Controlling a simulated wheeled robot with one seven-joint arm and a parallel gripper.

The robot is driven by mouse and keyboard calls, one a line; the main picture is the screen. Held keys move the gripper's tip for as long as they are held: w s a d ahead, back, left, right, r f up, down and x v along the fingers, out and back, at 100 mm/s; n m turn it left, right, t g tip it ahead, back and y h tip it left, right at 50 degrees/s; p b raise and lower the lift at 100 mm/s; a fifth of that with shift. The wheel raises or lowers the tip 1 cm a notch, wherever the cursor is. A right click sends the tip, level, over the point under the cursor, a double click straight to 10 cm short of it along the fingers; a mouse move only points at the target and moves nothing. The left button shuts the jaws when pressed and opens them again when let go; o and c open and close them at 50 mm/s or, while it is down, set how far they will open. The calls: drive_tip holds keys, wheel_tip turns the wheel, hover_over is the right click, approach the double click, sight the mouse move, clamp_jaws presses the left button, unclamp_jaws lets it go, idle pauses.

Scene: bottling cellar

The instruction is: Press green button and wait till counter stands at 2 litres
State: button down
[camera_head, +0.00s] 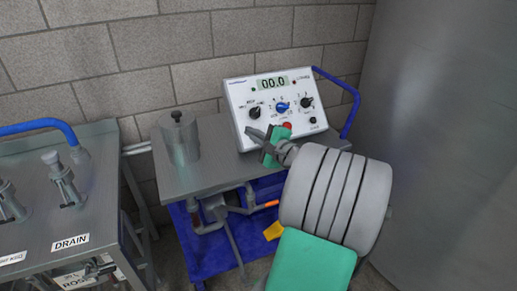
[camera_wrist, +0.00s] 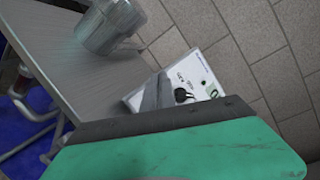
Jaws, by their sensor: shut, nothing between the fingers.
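A white control box (camera_head: 240,97) stands tilted back on a grey metal cart. Its counter display (camera_head: 272,83) reads 00.0. Its face has two black knobs, a blue knob (camera_head: 282,106) and a red button (camera_head: 287,126). I cannot make out a green button; my gripper covers part of the lower face. My gripper (camera_head: 252,133) is shut and empty, in front of the box's lower left; contact cannot be told. In the wrist view the box (camera_wrist: 205,83) is partly hidden behind my grey fingers and green gripper part.
A grey metal canister (camera_head: 180,140) stands on the cart top (camera_head: 215,160), left of the box. A steel bench (camera_head: 85,215) with valves and a DRAIN label is at left. A block wall (camera_head: 120,50) is behind; a large grey tank (camera_head: 440,130) is at right.

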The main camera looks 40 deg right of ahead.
drive_tip(key=s+d+r+m+t+h, duration=0.1)
drive_tip(key=s+d+m+h, duration=0.1)
drive_tip(key=d, duration=0.3)
drive_tip(key=shift+s+d+m, duration=0.2)
drive_tip(key=shift+s+m, duration=0.45)
drive_tip(key=shift+m, duration=0.25)
drive_tip(key=w+d+f+b, duration=0.1)
drive_tip(key=w+f+b, duration=0.3)
drive_tip(key=w+f, duration=0.2)
drive_tip(key=shift+w+d+b, duration=0.2)
drive_tip(key=shift+d+b, duration=0.1)
drive_tip(key=shift+d, duration=0.1)
drive_tip(key=shift+w+f, duration=0.1)
idle(0.9)
drive_tip(key=shift+w+f, duration=0.2)
